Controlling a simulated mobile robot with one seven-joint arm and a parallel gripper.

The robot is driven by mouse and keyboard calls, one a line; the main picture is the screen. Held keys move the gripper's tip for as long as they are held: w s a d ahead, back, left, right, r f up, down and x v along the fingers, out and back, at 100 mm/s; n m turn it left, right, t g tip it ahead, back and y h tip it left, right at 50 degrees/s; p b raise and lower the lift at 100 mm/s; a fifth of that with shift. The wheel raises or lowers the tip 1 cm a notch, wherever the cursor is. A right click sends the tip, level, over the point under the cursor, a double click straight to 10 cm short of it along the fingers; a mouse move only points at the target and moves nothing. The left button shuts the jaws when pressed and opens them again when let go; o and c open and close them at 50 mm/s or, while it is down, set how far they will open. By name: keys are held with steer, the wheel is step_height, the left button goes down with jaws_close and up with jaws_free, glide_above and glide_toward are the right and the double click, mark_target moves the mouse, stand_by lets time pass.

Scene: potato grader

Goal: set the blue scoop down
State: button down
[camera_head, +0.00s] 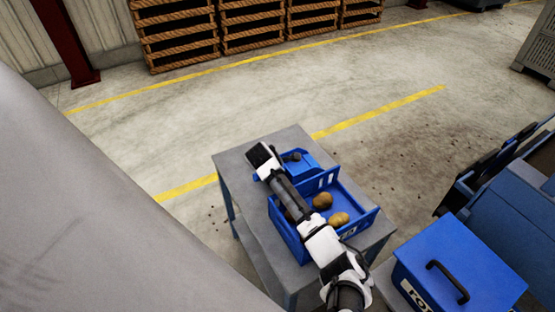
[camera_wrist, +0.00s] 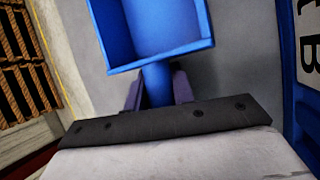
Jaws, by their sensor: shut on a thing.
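The blue scoop (camera_head: 308,164) is at the far end of the grey table (camera_head: 232,163), just behind the blue crate. My gripper (camera_head: 288,158) is shut on its handle. In the wrist view the scoop (camera_wrist: 168,28) points away from my gripper (camera_wrist: 157,90), its short round handle between the two dark fingers. The grey tabletop (camera_wrist: 85,75) lies behind it with a soft shadow beside the scoop. I cannot tell whether the scoop touches the table.
The blue crate (camera_head: 292,243) holding several potatoes (camera_head: 339,219) stands on the table under my arm. Its labelled wall shows at the right of the wrist view (camera_wrist: 299,125). A blue lidded box (camera_head: 455,262) stands at right. Bare tabletop lies left of the crate.

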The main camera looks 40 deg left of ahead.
steer(key=c, duration=1.5)
jaws_free()
steer(key=shift+o, duration=0.2)
